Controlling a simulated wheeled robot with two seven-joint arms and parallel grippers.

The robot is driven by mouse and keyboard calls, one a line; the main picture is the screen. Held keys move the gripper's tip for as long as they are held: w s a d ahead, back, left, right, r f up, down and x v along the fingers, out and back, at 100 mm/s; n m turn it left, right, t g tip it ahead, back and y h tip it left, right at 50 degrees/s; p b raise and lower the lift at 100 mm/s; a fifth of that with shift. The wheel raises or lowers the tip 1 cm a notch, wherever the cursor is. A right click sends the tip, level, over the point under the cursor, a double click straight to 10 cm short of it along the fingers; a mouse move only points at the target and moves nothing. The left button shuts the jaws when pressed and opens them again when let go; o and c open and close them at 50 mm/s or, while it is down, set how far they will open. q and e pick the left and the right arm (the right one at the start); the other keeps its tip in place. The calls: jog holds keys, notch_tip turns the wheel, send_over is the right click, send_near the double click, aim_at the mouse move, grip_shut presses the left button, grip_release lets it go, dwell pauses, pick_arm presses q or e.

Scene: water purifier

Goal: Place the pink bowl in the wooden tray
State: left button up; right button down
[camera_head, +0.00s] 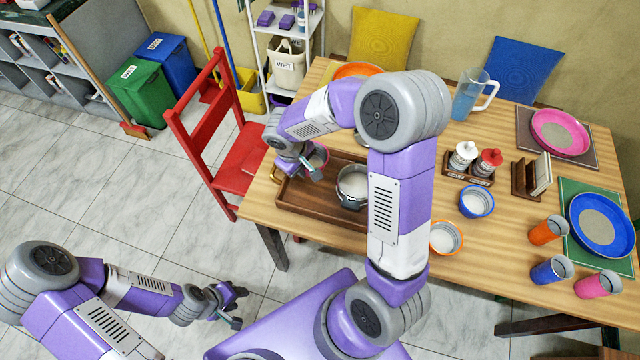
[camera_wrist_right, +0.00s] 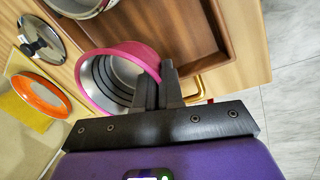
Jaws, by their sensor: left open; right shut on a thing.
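The pink bowl (camera_wrist_right: 97,92) has a grey inside and a pink outer wall. My right gripper (camera_wrist_right: 167,82) is shut on its wall near the rim in the right wrist view. In the head view, my right gripper (camera_head: 312,171) and the partly hidden bowl (camera_head: 320,156) are at the left part of the brown wooden tray (camera_head: 318,222). The tray also shows behind the bowl in the wrist view (camera_wrist_right: 195,28). Whether the bowl touches the tray is unclear. My left gripper (camera_head: 238,307) is open and empty above the floor, away from the table.
A metal pot (camera_head: 352,182) stands in the tray. My right arm hides part of the table. A blue bowl (camera_head: 476,201), an orange bowl (camera_head: 446,237) and a condiment rack (camera_head: 470,170) are to the right. A red chair (camera_head: 235,150) stands left of the table.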

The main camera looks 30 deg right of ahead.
aim_at(305, 188)
jog(key=x, duration=0.2)
jog(key=a+b+x, duration=0.1)
jog(key=x, duration=0.2)
jog(key=b+x, duration=0.1)
jog(key=x, duration=0.1)
jog(key=shift+s+a+f, duration=0.15)
jog(key=shift+s+f, duration=0.05)
jog(key=shift+f, duration=0.35)
jog(key=shift+f, duration=0.1)
jog(key=c, duration=1.3)
grip_release()
jog(key=shift+o, duration=0.2)
jog(key=p+v, duration=0.3)
jog(key=v, duration=0.9)
